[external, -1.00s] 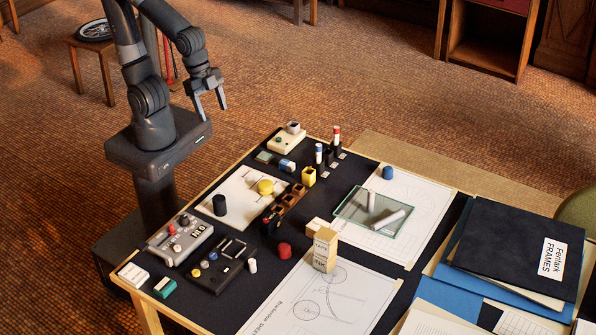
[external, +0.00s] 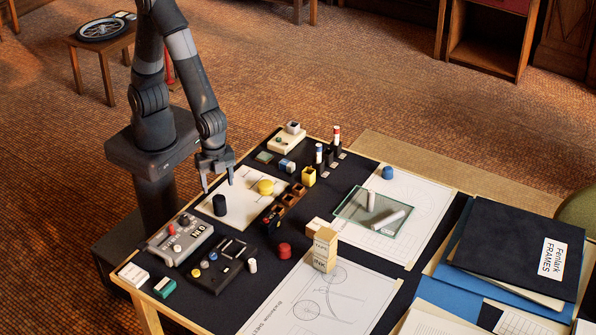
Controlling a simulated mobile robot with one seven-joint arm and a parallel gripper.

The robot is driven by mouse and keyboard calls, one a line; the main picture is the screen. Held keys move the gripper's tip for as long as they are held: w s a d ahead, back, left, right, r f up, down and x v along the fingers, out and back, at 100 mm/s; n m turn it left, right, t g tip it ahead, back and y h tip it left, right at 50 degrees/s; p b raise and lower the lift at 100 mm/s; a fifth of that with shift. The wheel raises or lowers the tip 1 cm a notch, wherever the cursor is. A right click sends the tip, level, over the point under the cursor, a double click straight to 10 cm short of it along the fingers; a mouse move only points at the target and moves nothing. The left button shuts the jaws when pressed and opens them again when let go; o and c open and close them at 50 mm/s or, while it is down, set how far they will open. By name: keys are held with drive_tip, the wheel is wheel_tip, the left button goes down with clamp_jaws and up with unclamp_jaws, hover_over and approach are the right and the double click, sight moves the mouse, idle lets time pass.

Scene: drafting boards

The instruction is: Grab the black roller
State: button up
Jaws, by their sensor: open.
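The black roller (external: 220,205) is a short dark cylinder. It stands upright on the left part of a white sheet (external: 243,213) near the table's left edge. My gripper (external: 219,184) is open and empty. It points down just above and behind the roller, with its fingertips apart from each other. I cannot tell from this one view how far the fingertips are from the roller.
A yellow round piece (external: 265,187) lies right of the roller. A grey device with a red knob (external: 180,238) and a black panel (external: 222,264) are in front. A brown divided rack (external: 285,203) stands to the right, and a glass tray (external: 374,211) lies beyond it.

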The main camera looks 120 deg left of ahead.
sight(218, 199)
drive_tip(key=shift+s+f, duration=0.15)
drive_tip(key=shift+f, duration=4.65)
drive_tip(key=shift+c, duration=0.5)
drive_tip(key=c, duration=1)
drive_tip(key=shift+r, duration=0.2)
